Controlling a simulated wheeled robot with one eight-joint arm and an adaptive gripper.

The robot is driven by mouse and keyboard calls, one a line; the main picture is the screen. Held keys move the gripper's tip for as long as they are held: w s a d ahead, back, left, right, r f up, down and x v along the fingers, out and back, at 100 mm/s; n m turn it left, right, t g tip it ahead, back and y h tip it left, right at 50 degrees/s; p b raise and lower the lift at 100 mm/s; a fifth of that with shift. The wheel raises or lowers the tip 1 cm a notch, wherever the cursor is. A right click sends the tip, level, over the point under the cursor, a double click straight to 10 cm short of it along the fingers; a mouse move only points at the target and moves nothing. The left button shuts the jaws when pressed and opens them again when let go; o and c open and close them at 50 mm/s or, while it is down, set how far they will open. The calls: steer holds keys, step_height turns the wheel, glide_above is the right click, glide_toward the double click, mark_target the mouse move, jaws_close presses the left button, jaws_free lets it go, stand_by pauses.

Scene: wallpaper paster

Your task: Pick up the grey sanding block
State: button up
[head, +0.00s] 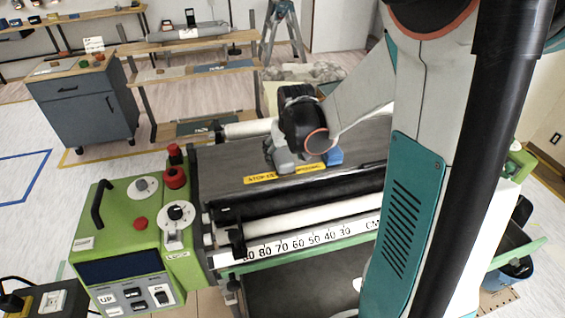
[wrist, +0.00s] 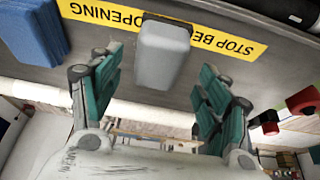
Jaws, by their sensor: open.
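The grey sanding block (wrist: 162,56) lies on the dark bed of the green machine, on the yellow warning strip (wrist: 98,14). In the wrist view it has a light grey body and a dark far end. My gripper (wrist: 158,76) is open, with one teal finger to each side of the block and gaps on both sides. The fingers appear apart from it. In the head view my gripper (head: 281,160) is over the bed by the yellow strip; the block cannot be told apart from it there.
A blue block (head: 334,157) lies close to the right of my gripper; it also shows in the wrist view (wrist: 33,32). The green machine's rollers (head: 300,215) and red stop knob (head: 175,177) stand nearby. A grey cabinet (head: 85,105) and shelves stand behind.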

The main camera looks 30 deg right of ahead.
mark_target(283, 156)
steer(key=b+x, duration=0.1)
steer(key=x, duration=0.3)
steer(key=shift+d, duration=0.1)
steer(key=shift+r, duration=0.1)
steer(key=shift+c, duration=0.6)
steer(key=c, duration=1.2)
steer(key=shift+r, duration=0.1)
step_height(283, 156, up, 20)
steer(key=p, duration=0.6)
